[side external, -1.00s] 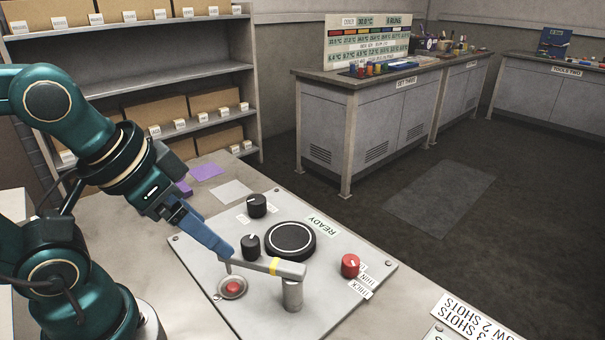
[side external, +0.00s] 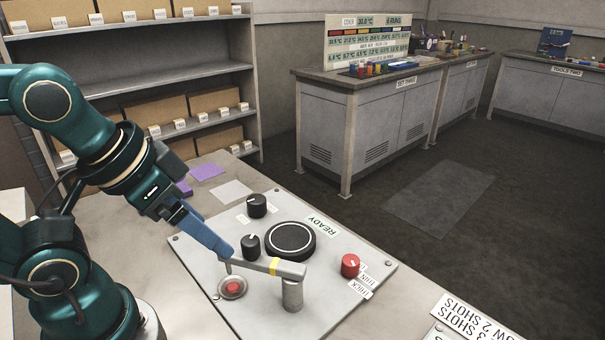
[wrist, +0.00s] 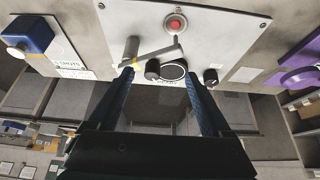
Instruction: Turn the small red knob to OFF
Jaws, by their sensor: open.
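The small red knob (side external: 350,265) stands on the right part of the grey panel (side external: 262,318) in the side view, with a pale pointer line on top. Labels beside it read THIN and THICK; I cannot make out an OFF mark. I cannot pick out the red knob in the wrist view. My gripper (side external: 224,249) is open, its blue fingers over the panel's left side, well left of the red knob. In the wrist view its two fingers (wrist: 159,73) are apart with nothing held between them.
A grey lever with a yellow band (side external: 273,266) on a metal post (side external: 292,294) stands between my gripper and the red knob. Two black knobs (side external: 256,205), a round black dial (side external: 290,241) and a red button (side external: 233,287) are also on the panel.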

